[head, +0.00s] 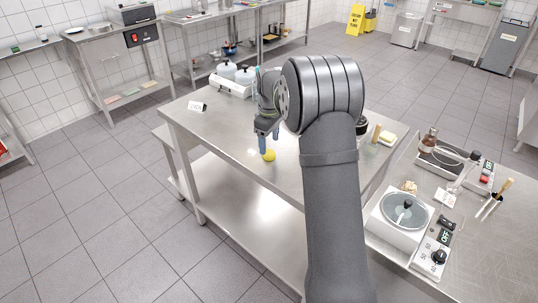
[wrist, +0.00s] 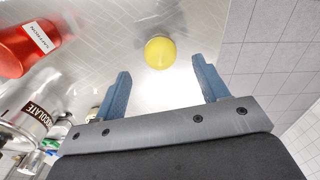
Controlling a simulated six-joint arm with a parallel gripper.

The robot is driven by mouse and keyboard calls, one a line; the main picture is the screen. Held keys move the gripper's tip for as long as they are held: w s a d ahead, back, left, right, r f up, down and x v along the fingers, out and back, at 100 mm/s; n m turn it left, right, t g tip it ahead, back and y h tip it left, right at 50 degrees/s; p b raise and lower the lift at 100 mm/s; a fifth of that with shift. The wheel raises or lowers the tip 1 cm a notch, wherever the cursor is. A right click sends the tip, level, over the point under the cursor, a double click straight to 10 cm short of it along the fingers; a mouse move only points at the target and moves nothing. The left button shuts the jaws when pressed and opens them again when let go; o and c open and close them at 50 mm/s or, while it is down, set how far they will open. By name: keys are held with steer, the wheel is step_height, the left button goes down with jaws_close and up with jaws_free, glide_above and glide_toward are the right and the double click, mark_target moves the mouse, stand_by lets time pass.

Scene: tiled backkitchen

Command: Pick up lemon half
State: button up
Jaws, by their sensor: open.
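The yellow lemon half (head: 269,155) lies on the steel table near its front edge. In the wrist view the lemon half (wrist: 160,52) shows as a round yellow shape beyond the fingertips, roughly midway between them. My gripper (head: 264,142) points down just above and beside the lemon half in the head view. Its two blue fingers (wrist: 160,72) are apart with nothing between them. My arm hides part of the table to the right of the lemon half.
A red container (wrist: 28,45) and a jar labelled chocolate (wrist: 30,118) stand left in the wrist view. Bare tabletop surrounds the lemon half.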

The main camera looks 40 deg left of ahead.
mark_target(269, 150)
step_height(269, 150, down, 4)
steer(key=shift+f, duration=0.15)
steer(key=c, duration=1.1)
steer(key=shift+o, duration=0.2)
